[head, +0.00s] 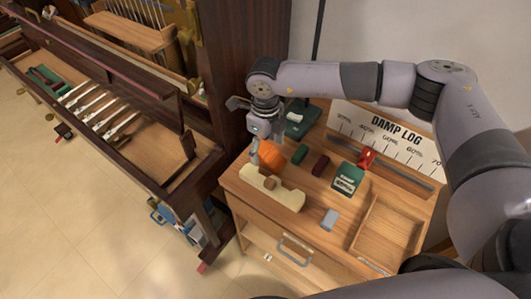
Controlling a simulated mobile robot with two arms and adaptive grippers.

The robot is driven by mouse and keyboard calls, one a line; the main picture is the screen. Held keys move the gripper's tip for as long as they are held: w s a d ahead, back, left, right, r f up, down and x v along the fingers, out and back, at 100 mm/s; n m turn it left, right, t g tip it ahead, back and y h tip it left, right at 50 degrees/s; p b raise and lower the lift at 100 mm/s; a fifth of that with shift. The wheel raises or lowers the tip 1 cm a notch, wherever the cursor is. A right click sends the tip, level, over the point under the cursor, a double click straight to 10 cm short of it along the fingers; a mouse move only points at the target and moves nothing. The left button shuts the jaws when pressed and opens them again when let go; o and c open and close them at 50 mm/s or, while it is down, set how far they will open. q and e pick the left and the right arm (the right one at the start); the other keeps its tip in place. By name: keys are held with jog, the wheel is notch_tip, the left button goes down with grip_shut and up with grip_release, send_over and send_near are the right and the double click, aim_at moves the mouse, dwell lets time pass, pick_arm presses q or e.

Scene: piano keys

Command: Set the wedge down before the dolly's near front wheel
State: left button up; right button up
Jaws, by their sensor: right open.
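I cannot tell for sure which object is the wedge. A rounded orange object (272,156) lies on the wooden cabinet top, and a small red block (367,158) stands farther right by the chart. My right gripper (258,156) is open, low over the cabinet's left side, just left of the orange object; contact is unclear. The dolly is not clearly visible. A dark caster-like piece with red (63,132) sits on the floor by the piano, and a red piece (202,267) is at the piano's near corner. My left gripper is not in view.
The wooden cabinet (232,184) holds a cream notched block (270,187), a dark red block (320,165), green boxes (347,178), a grey-blue piece (329,219) and a tray (361,243). The opened piano (150,95) stands left. The tiled floor (60,220) is largely clear.

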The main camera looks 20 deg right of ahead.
jog(key=c, duration=1.3)
jog(key=shift+c, duration=1.1)
jog(key=shift+r, duration=0.15)
